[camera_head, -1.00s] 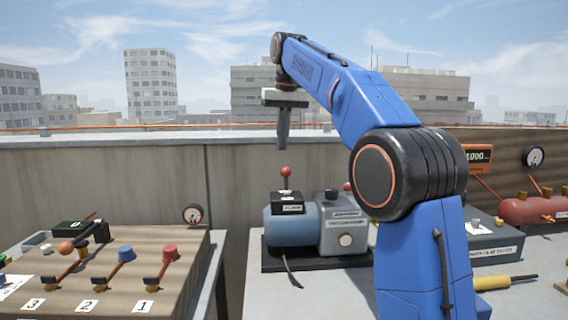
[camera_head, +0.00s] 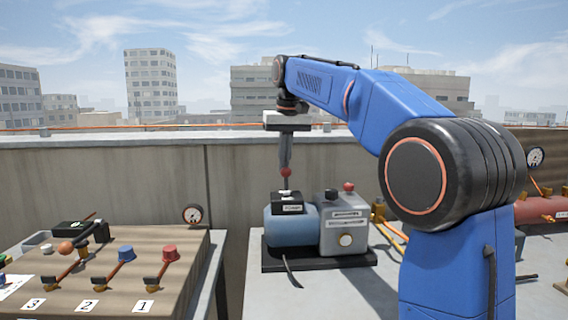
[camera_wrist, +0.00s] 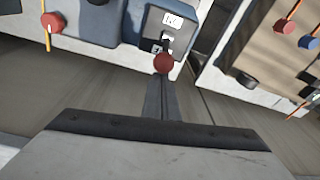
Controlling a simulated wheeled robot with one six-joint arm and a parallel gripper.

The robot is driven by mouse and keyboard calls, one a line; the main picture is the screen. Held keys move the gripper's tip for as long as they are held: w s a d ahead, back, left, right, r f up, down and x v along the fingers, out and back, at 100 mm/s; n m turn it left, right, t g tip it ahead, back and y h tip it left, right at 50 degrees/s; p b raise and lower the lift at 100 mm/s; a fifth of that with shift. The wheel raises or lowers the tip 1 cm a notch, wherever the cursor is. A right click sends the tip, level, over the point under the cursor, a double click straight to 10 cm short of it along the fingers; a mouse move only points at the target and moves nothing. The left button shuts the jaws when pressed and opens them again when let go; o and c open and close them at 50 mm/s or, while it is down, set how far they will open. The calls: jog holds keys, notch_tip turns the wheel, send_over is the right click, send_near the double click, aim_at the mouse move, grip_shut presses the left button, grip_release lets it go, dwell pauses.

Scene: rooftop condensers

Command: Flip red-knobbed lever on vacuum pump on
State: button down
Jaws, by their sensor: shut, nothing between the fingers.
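The vacuum pump (camera_head: 293,226), with a blue motor and a grey housing, stands on a black base on the bench. A lever with a red knob (camera_head: 286,172) rises nearly upright from the black switch box (camera_head: 287,201) on top of the motor. My gripper (camera_head: 286,162) is shut and empty, pointing down, with its tips at or just above the red knob. In the wrist view the red knob (camera_wrist: 164,63) is right at the fingertips (camera_wrist: 163,78). I cannot tell whether they touch.
A wooden panel (camera_head: 120,262) with several numbered levers is at left. A red tank (camera_head: 541,211) stands right of my arm. A concrete wall (camera_head: 240,165) runs behind the bench.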

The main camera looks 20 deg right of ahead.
aim_at(284, 173)
jog(key=shift+s+a+r+t, duration=0.1)
jog(key=shift+s+r+t, duration=0.15)
jog(key=shift+s+t, duration=0.2)
dwell(0.4)
jog(key=shift+s+a+r+t+h, duration=0.15)
jog(key=shift+s+r+t, duration=0.1)
jog(key=shift+s+t, duration=0.4)
jog(key=shift+s+a+r+t+h, duration=0.1)
jog(key=shift+s+r+t+h, duration=0.1)
jog(key=shift+s+t, duration=0.4)
jog(key=s+t, duration=0.1)
jog(key=t, duration=0.1)
jog(key=s+t, duration=0.1)
jog(key=t, duration=0.1)
jog(key=shift+s+a+h, duration=0.25)
jog(key=shift+s+h, duration=0.1)
jog(key=shift+s+a+f, duration=0.1)
jog(key=shift+s+a, duration=0.05)
jog(key=shift+s, duration=0.55)
jog(key=shift+s+f, duration=0.3)
jog(key=shift+f, duration=0.1)
jog(key=v, duration=1.7)
jog(key=shift+r, duration=0.55)
